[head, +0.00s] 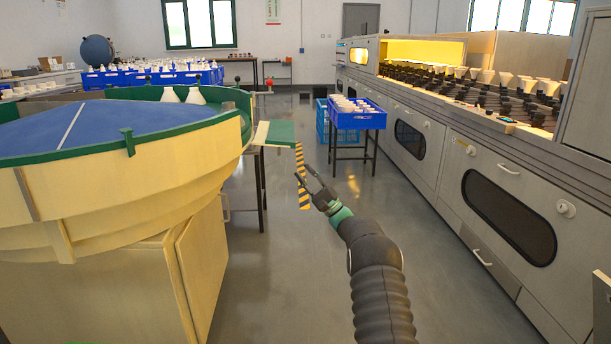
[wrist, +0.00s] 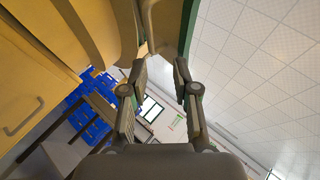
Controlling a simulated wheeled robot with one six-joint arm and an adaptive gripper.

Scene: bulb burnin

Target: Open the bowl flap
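The large cream bowl (head: 130,195) with a green rim and blue inside stands at the left in the head view. Its tan and green underside and edge (wrist: 100,30) fill the upper left of the wrist view. A green-topped outlet plate (head: 277,133) sticks out at its right side; I cannot tell for sure which part is the flap. A small green bracket (head: 128,142) sits on the near rim. My gripper (head: 309,175) is open and empty in the aisle, to the right of the bowl and apart from it. Its two fingers stand apart in the wrist view (wrist: 160,75).
A long grey machine (head: 470,160) with rows of bulb holders lines the right side. A blue crate (head: 358,120) stands on a stand ahead. A cabinet (head: 110,285) is under the bowl. The floor (head: 285,265) between is clear.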

